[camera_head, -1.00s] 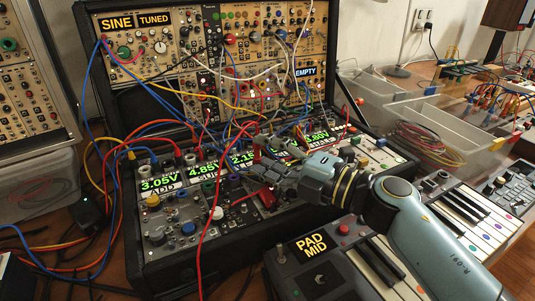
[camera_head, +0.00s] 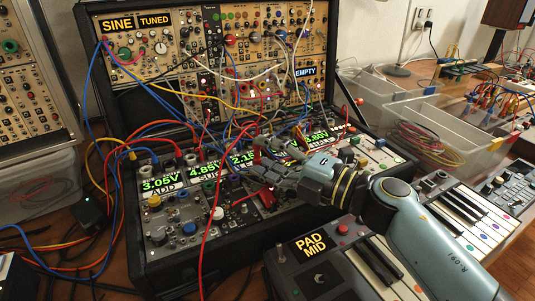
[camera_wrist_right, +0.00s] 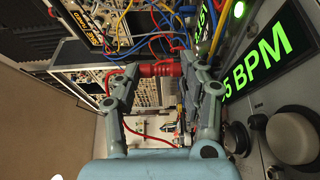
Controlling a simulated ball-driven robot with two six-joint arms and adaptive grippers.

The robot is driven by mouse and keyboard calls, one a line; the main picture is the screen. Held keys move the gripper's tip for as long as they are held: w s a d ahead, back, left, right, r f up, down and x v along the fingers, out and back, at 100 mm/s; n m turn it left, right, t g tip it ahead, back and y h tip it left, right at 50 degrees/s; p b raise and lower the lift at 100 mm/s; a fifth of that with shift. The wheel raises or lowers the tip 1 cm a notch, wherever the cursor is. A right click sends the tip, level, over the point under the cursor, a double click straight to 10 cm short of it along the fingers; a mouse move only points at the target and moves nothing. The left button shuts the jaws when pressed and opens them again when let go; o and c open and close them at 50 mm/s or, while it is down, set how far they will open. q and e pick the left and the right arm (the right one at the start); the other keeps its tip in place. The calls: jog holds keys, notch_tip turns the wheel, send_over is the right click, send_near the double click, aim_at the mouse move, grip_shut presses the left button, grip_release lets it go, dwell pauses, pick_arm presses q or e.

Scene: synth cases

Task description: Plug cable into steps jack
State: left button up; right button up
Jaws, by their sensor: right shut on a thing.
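My right gripper (camera_head: 268,180) reaches in from the right over the lower synth case (camera_head: 140,262). In the right wrist view (camera_wrist_right: 159,72) its fingertips are shut on a red plug (camera_wrist_right: 158,69), which lies crosswise between them. A red cable (camera_head: 203,245) hangs in a long loop in front of the lower case, down past its front edge. I cannot read a label saying steps on any jack, so I cannot tell which jack it is. In the wrist view a green "BPM" display (camera_wrist_right: 258,62) stands close to the right of the fingers. My left gripper is not in view.
The upper synth case (camera_head: 185,75) stands behind, with many patched cables. Blue, red and orange cables (camera_head: 90,175) crowd the left side. The "PAD MID" keyboard (camera_head: 320,275) sits at the front right. Clear bins (camera_head: 450,125) stand at the back right.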

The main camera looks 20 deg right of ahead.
pick_arm(q)
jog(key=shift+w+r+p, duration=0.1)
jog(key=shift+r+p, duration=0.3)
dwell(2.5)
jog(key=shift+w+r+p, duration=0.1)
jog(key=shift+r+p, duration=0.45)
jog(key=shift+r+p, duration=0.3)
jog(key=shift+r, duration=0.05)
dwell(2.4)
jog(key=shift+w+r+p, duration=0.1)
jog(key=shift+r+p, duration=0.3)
jog(key=shift+p, duration=0.05)
